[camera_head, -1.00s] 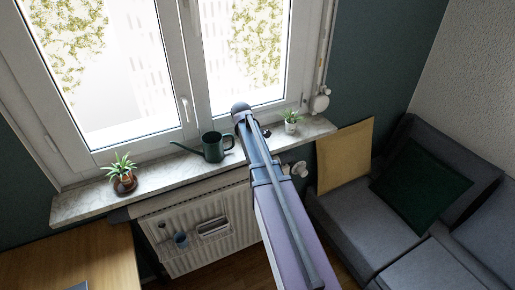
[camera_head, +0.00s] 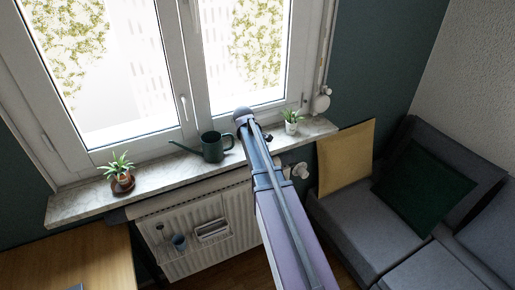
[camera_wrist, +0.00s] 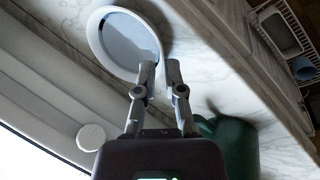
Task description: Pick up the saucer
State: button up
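The saucer (camera_wrist: 102,39) appears in the wrist view as a round white-rimmed dish with a blue-grey inside, at the top, left of centre, over the marble sill (camera_wrist: 205,65). My gripper (camera_wrist: 160,72) reaches its rim. The two fingers are apart, one overlapping the saucer's edge and the other just to its right. A pale strip shows between them; I cannot tell whether they touch the rim. In the head view my arm hides the saucer and most of the gripper above the sill (camera_head: 75,204).
A green watering can (camera_head: 212,148) stands left of my arm on the sill, close to the gripper in the wrist view (camera_wrist: 236,140). Potted plants stand at left (camera_head: 122,181) and right (camera_head: 291,125). The window is behind; a radiator (camera_head: 190,240) is below.

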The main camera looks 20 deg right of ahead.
jog(key=shift+b+x, duration=0.95)
jog(key=shift+x, duration=0.35)
grip_shut()
jog(key=shift+r+p, duration=0.5)
jog(key=shift+r+p, duration=1.45)
jog(key=s+r+p, duration=0.1)
jog(key=s, duration=1.4)
jog(key=shift+s+a, duration=0.35)
jog(key=shift+s, duration=0.05)
jog(key=shift+s+r, duration=0.1)
